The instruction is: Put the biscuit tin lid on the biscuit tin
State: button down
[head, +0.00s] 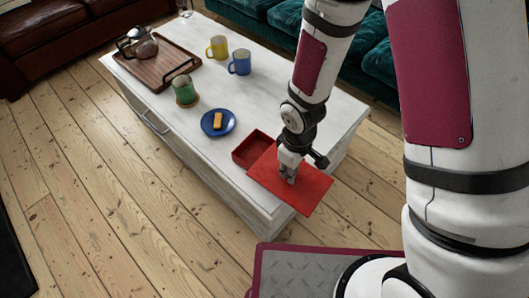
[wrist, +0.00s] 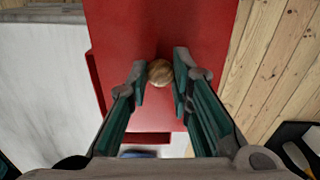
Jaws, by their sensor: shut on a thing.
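The biscuit tin (head: 252,147) is an open red box near the near end of the white table. The biscuit tin lid (head: 312,192) is a flat red plate, to the right of the tin and partly overlapping it in the head view. My gripper (head: 288,176) is shut on the lid's round wooden knob; the knob (wrist: 159,72) shows between the fingers in the wrist view. The lid (wrist: 165,25) fills the upper middle there, and a strip of the tin (wrist: 150,138) shows below it. The gap between lid and tin is hard to judge.
A blue plate (head: 208,128) with a biscuit (head: 218,120) lies left of the tin. A green cup (head: 183,90), a yellow mug (head: 217,47), a blue mug (head: 240,62) and a wooden tray (head: 160,70) stand farther back. The lid reaches past the table's edge over floorboards.

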jog(key=w+a, duration=0.2)
jog(key=w, duration=0.1)
jog(key=w+a, duration=0.2)
jog(key=w, duration=0.1)
jog(key=w+a+f+b, duration=0.1)
jog(key=w+a, duration=0.1)
jog(key=w, duration=0.1)
jog(key=shift+w+a, duration=0.1)
jog(key=shift+a, duration=0.25)
jog(key=f, duration=0.2)
jog(key=f+b, duration=0.1)
jog(key=shift+w+a+f, duration=0.15)
jog(key=shift+w+f, duration=0.05)
jog(key=shift+f, duration=0.15)
jog(key=c, duration=1.4)
grip_release()
jog(key=shift+c, duration=0.2)
